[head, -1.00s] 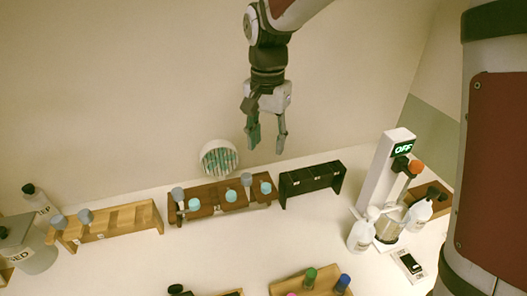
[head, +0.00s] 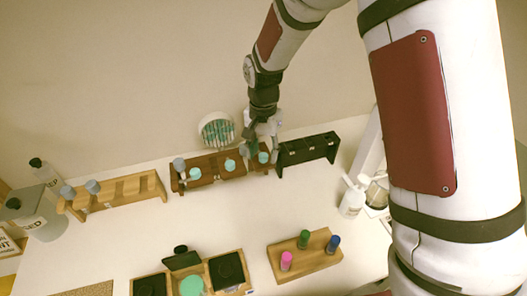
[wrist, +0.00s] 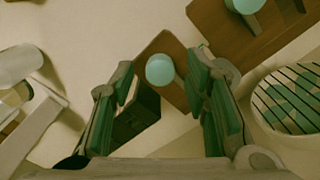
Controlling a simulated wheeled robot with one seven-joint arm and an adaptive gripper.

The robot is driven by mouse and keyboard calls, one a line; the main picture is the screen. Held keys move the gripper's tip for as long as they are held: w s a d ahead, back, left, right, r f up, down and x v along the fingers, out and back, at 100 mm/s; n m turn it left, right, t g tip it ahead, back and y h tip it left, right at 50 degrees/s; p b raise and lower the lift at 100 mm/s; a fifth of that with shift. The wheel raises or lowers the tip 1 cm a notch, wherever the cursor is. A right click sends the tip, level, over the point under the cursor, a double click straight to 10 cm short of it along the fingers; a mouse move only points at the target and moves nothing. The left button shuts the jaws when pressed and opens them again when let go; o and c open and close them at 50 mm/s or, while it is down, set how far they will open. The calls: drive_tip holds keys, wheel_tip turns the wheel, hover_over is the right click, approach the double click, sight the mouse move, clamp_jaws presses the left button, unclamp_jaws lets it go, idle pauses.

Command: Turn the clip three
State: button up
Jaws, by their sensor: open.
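A brown wooden rack (head: 212,180) on the table holds bottles with round teal tops (head: 196,174) (head: 230,165) and a grey-topped one (head: 179,163). My gripper (head: 258,140) is low over the rack's right end, beside a teal top (head: 263,157). In the wrist view my gripper (wrist: 161,70) is open, and a teal top (wrist: 160,69) shows between its green-padded fingers. I cannot tell whether the fingers touch it. Another teal top (wrist: 243,4) is at the upper edge. I cannot make out a clip labelled three.
A black rack (head: 307,150) stands just right of the brown one. A pale wooden rack (head: 115,193) with grey-topped bottles is at left. A round white holder (head: 217,131) is behind. A block with coloured bottles (head: 304,254) is in front. Table between is clear.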

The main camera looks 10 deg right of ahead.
drive_tip(key=shift+f, duration=0.2)
drive_tip(key=shift+c, duration=0.4)
clamp_jaws()
